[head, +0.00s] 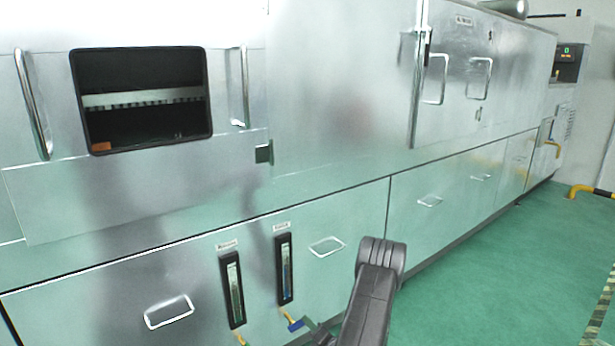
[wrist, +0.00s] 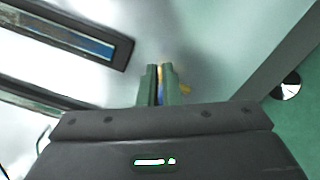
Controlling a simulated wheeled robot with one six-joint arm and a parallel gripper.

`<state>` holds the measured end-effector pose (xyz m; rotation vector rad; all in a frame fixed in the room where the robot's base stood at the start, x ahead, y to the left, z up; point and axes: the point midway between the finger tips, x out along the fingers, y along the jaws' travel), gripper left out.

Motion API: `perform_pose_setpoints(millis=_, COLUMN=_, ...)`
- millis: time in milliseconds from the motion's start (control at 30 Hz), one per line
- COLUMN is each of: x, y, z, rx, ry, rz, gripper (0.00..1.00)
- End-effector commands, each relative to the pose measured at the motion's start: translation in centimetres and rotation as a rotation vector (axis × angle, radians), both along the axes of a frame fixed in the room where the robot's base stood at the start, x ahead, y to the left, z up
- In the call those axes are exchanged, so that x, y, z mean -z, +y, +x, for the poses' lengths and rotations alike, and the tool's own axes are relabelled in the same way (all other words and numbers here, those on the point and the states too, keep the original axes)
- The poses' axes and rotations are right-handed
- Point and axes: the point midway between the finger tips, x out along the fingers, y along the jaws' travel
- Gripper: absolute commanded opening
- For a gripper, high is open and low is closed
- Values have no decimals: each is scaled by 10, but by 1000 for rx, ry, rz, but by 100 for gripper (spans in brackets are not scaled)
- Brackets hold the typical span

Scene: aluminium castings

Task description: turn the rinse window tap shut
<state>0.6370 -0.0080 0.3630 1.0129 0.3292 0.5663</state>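The rinse window (head: 285,268) is the right one of two dark-framed sight gauges low on the steel machine; its label is too small to read surely. Its tap (head: 294,324), with a yellow body and a blue handle, sits just below it. My gripper (wrist: 161,88) is at this tap, and in the head view only a dark part of it shows beside the blue handle, partly hidden by my arm. In the wrist view the two fingers are close together, with blue and yellow of the tap in the narrow gap. They look shut on the blue handle.
The other sight gauge (head: 233,290) hangs to the left, with a yellow tap (head: 240,339) below it at the picture edge. Wire handles (head: 327,246) stand out from the lower panels. Green floor (head: 500,270) is clear to the right, with yellow barriers (head: 590,191) farther off.

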Motion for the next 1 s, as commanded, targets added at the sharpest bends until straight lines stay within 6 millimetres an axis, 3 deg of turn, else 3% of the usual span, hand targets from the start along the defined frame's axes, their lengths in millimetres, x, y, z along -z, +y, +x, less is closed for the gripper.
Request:
perform_pose_setpoints(millis=267, x=-2, y=-5, z=-3, rx=-7, ry=6, rz=1, gripper=0)
perform_pose_setpoints(millis=700, x=-3, y=-36, z=-41, rx=-1, ry=0, rz=0, gripper=0)
perform_pose_setpoints(millis=1000, x=-4, y=-39, z=-46, rx=-3, ry=-1, rz=0, gripper=0)
